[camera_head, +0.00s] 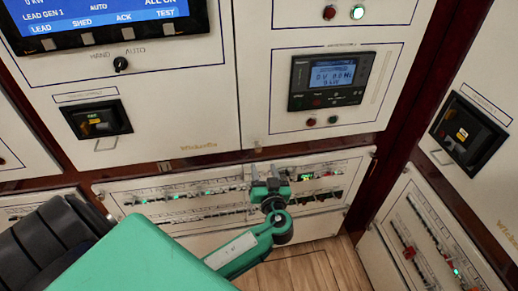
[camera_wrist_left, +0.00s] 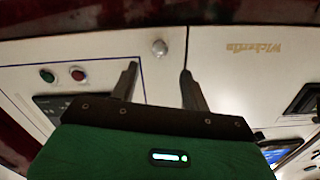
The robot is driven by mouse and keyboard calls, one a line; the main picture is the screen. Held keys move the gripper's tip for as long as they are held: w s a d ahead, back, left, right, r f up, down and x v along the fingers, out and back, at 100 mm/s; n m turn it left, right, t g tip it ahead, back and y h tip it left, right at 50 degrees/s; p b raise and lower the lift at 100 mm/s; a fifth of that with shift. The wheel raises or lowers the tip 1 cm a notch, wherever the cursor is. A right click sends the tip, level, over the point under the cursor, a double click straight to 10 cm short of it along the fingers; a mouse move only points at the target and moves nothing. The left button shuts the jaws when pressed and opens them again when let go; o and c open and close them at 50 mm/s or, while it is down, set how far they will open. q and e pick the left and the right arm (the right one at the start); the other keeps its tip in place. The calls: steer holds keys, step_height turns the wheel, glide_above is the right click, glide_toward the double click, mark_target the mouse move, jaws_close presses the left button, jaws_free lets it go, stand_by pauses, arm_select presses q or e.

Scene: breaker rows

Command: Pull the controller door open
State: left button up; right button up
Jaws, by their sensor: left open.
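The controller door (camera_head: 255,105) is a cream panel that bears a dark controller with a lit screen (camera_head: 330,76). It looks shut, flush with the panel at its left. In the left wrist view the door (camera_wrist_left: 115,48) shows upside down, with a small round metal knob (camera_wrist_left: 159,47) near its edge. My left gripper (camera_head: 265,170) is open and empty, just below the door's lower left corner in the head view. My right gripper is not in view.
A breaker row panel (camera_head: 215,205) lies behind and below my gripper. A cream panel (camera_head: 160,100) with a breaker stands to the left. Dark red frame posts (camera_head: 395,120) and another cabinet stand at the right. Wooden floor (camera_head: 315,272) shows below.

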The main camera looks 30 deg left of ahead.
mark_target(259, 150)
arm_select(q)
steer(key=p+x, duration=0.2)
steer(key=x, duration=0.5)
steer(key=shift+w+a, duration=0.2)
steer(key=shift+w, duration=0.05)
steer(key=shift+w+a+f+p, duration=0.1)
steer(key=shift+w+a+p, duration=0.25)
jaws_close()
stand_by(0.8)
